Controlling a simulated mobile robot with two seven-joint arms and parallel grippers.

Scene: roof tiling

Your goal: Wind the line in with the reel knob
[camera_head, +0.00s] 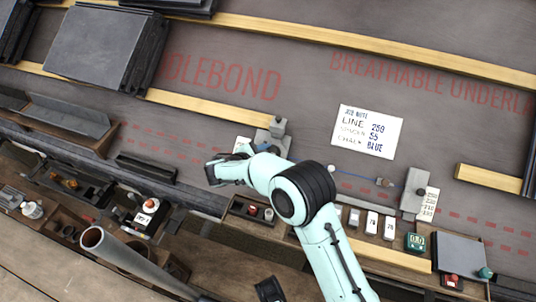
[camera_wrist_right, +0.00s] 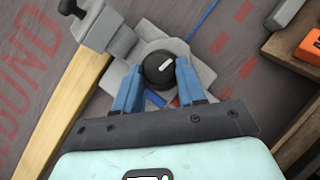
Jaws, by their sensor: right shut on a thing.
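My right gripper (camera_wrist_right: 160,85) has its two blue fingers closed around the black round reel knob (camera_wrist_right: 159,68), which has a white mark on top. The knob sits on a grey reel body (camera_wrist_right: 203,73) beside the end of a wooden batten. A blue line (camera_wrist_right: 203,22) runs up and away from the reel in the wrist view. In the head view my right arm covers the reel and knob. A stretch of blue line (camera_head: 357,175) shows to the right of the arm, near a grey block (camera_head: 412,196). My left gripper is not in view.
A grey clamp (camera_head: 275,130) stands at the batten end (camera_head: 200,107) beside my right wrist. A job note (camera_head: 367,132) lies on the underlay. Dark tiles (camera_head: 100,45) lie at upper left. Trays with small items (camera_head: 255,210) line the lower edge.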

